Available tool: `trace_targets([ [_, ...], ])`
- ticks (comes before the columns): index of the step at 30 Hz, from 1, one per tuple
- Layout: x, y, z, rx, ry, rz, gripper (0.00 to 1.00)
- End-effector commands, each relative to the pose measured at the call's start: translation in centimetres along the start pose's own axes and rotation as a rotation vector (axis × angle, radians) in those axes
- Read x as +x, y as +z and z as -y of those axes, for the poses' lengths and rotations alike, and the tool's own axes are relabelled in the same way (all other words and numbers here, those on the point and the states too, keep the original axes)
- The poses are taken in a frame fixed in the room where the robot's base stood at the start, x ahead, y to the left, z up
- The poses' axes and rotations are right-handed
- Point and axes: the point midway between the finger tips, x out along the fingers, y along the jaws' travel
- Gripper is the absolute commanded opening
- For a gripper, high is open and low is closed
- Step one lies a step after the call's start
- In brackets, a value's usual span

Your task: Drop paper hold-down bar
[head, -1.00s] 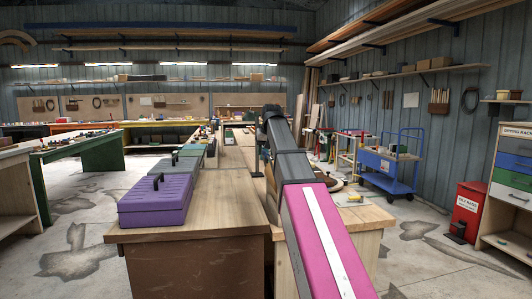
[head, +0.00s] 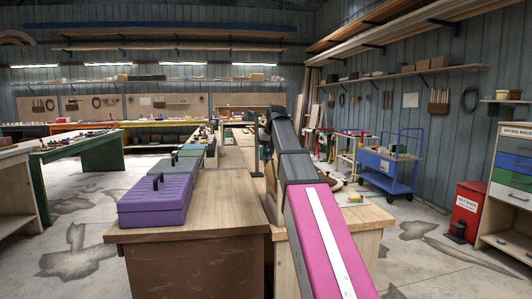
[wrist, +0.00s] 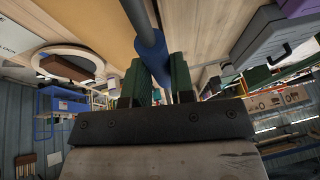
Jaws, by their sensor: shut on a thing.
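My gripper (wrist: 154,82) shows in the wrist view with two green fingers, one on each side of a bar. The bar is a grey round rod (wrist: 143,20) with a blue sleeve (wrist: 152,52). The fingers are shut on the blue sleeve. The rod runs over pale wood and beside a brown, paper-like surface (wrist: 90,30). The far end of the bar is hidden behind my gripper. In the head view my arm reaches forward over the benches, and the gripper and bar are too small and covered to make out.
A purple toolbox (head: 155,200) stands on the wooden bench (head: 225,205) at left, with grey and green boxes behind it. A round ring with a wooden block (wrist: 68,64) lies near the gripper. A blue cart (head: 385,165) and red bin (head: 466,210) stand at right.

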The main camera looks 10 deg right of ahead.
Motion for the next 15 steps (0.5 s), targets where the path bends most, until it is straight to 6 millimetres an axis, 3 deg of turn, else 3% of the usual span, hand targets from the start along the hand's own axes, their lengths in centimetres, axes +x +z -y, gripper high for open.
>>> trace_targets([
  [15,-0.1,0.0,-5.0,0.172,-0.405,0.000,0.00],
])
